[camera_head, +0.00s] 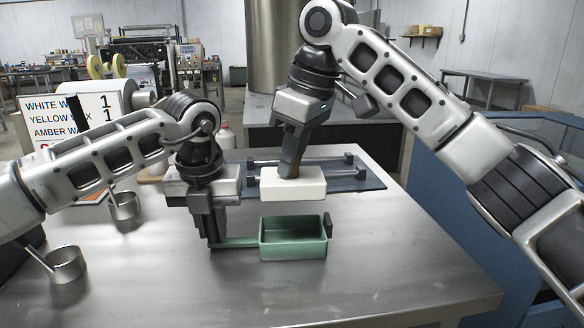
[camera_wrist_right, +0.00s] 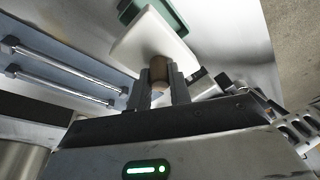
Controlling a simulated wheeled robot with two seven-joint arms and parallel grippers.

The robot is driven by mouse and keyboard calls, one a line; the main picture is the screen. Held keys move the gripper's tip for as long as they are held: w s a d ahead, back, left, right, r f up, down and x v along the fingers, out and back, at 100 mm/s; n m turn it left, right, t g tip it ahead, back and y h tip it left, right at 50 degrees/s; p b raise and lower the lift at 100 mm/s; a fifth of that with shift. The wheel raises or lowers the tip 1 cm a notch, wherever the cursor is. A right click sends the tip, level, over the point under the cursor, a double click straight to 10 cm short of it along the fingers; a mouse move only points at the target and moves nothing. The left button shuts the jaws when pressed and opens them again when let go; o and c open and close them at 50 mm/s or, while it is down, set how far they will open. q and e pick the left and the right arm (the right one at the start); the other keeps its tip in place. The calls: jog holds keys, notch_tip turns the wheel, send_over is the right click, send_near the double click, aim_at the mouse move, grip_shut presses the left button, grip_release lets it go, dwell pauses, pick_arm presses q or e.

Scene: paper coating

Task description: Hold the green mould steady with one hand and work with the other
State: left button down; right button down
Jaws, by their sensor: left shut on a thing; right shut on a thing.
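My left gripper (camera_head: 214,240) is shut on that handle, at the mould's left side. My right gripper (camera_head: 290,168) is shut on a brown knob on top of a white block (camera_head: 293,184). The wrist view shows the knob (camera_wrist_right: 159,72) between the fingers and the block (camera_wrist_right: 150,42) beyond. The block is just behind the mould, apart from it; I cannot tell whether it touches the table. A mould corner (camera_wrist_right: 166,14) also shows there.
Behind the block lies a dark mat (camera_head: 369,182) with a two-bar rack (camera_head: 340,163). Metal ladles (camera_head: 66,265) stand at the left. A sign (camera_head: 70,117) lists waxes. The table front and right (camera_head: 400,265) are clear. A blue cabinet (camera_head: 470,195) is at the right.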

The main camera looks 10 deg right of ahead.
pick_arm(q)
jog(key=c, duration=1.2)
grip_release()
